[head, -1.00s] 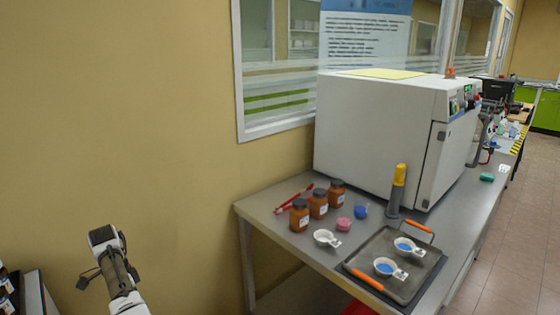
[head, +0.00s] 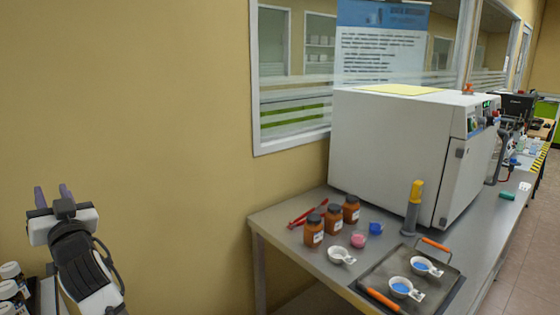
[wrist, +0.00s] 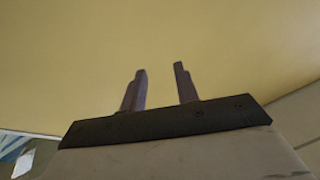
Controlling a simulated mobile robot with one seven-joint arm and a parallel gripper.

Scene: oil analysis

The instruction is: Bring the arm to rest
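My gripper (head: 54,196) is raised at the lower left of the head view, in front of the bare yellow wall. Its two fingers point up and stand apart. In the wrist view my gripper (wrist: 160,88) shows the two fingers spread with only wall between them. It holds nothing and touches nothing that I can see. My arm stands left of the grey bench (head: 283,224), well apart from it.
The bench carries a large white oven (head: 395,140), brown bottles (head: 333,219), and a tray (head: 379,268) with orange handles bearing two white dishes. Small bottles (head: 10,288) stand on a surface at the lower left edge, close to my arm. The wall between is clear.

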